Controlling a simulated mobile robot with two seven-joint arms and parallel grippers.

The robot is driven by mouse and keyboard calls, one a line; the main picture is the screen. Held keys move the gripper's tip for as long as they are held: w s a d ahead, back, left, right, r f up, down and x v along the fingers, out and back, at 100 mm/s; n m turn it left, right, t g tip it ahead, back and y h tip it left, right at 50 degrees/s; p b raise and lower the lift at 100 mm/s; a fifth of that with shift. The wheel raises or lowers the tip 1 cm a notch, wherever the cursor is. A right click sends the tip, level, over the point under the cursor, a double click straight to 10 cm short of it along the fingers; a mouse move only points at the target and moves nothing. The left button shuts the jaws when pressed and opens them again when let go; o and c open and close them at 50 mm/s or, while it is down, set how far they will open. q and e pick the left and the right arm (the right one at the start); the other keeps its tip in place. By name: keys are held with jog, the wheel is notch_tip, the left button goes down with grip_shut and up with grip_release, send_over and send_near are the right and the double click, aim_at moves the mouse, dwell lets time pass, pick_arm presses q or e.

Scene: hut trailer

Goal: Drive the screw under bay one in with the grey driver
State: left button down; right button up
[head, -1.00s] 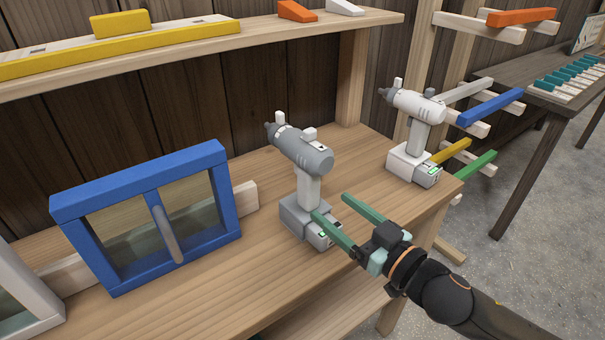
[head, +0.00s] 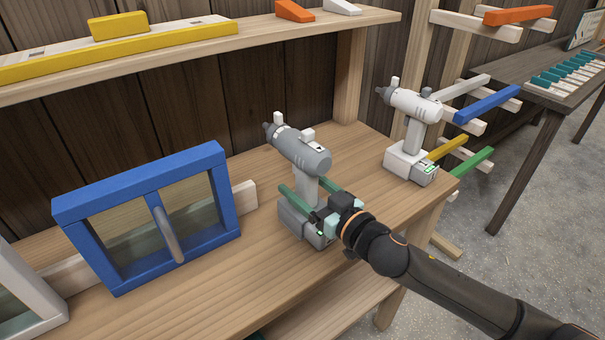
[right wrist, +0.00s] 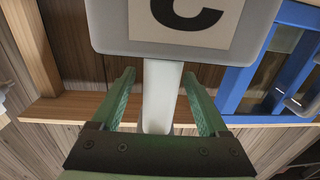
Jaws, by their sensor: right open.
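The grey driver (head: 302,153) stands upright on its battery base on the wooden bench, its nose pointing to the back left. My right gripper (head: 304,186) is open, with one green finger on each side of the driver's handle. In the right wrist view the pale handle (right wrist: 161,98) stands between the two fingers (right wrist: 158,73), with gaps visible beside it. A panel with a dark letter C (right wrist: 186,22) shows on the driver there. No screw can be made out, and I cannot tell which place is bay one. My left gripper is not in view.
A white driver (head: 408,103) stands farther right on the bench (head: 225,275). A blue-framed window (head: 140,180) stands to the left, beside part of a white frame (head: 22,300). A shelf (head: 240,42) runs above. Pegs with coloured bars (head: 487,104) stand beyond the bench's right end.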

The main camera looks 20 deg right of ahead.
jog(key=shift+w+a, duration=0.1)
jog(key=shift+w, duration=0.15)
jog(key=shift+c, duration=0.3)
grip_shut()
dwell(0.9)
jog(key=shift+r, duration=0.2)
